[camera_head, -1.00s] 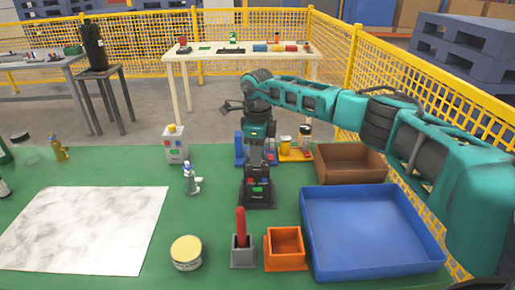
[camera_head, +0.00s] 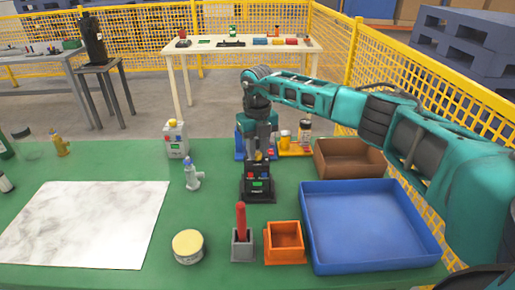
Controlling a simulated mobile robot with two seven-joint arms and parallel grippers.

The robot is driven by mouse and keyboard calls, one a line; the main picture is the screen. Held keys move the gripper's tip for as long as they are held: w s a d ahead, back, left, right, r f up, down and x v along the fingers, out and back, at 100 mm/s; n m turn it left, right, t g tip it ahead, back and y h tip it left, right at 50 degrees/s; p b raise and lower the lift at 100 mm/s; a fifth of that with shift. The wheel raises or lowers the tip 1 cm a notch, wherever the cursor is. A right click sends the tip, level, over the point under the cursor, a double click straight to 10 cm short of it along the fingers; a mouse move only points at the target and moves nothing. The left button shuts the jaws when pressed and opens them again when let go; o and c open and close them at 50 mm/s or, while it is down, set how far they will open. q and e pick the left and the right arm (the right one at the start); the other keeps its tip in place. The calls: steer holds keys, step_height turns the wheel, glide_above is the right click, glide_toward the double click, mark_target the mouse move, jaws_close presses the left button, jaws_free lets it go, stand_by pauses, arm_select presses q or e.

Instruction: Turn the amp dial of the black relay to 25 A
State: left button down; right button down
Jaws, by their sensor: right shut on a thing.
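The black relay (camera_head: 257,183) stands upright on the green table, on a dark base. Its front shows red and blue buttons and a small green display. My right arm reaches in from the right, and its gripper (camera_head: 258,156) points down at the relay's top. The fingers are shut at the amp dial there, which is mostly hidden by the gripper. The dial's setting is too small to read. My left gripper is not in view.
A grey holder with a red handle (camera_head: 241,220), an orange bin (camera_head: 285,240) and a blue tray (camera_head: 365,260) are in front. A brown box (camera_head: 350,158) stands right. A white control box (camera_head: 175,140) and a bottle (camera_head: 191,174) stand left. A marble sheet (camera_head: 80,225) lies flat.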

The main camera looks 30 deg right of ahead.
mark_target(257, 154)
steer(key=shift+m, duration=1.4)
steer(key=c, duration=0.9)
jaws_free()
steer(key=shift+r, duration=0.25)
step_height(257, 154, up, 12)
steer(key=shift+r, duration=0.25)
steer(key=shift+f, duration=0.1)
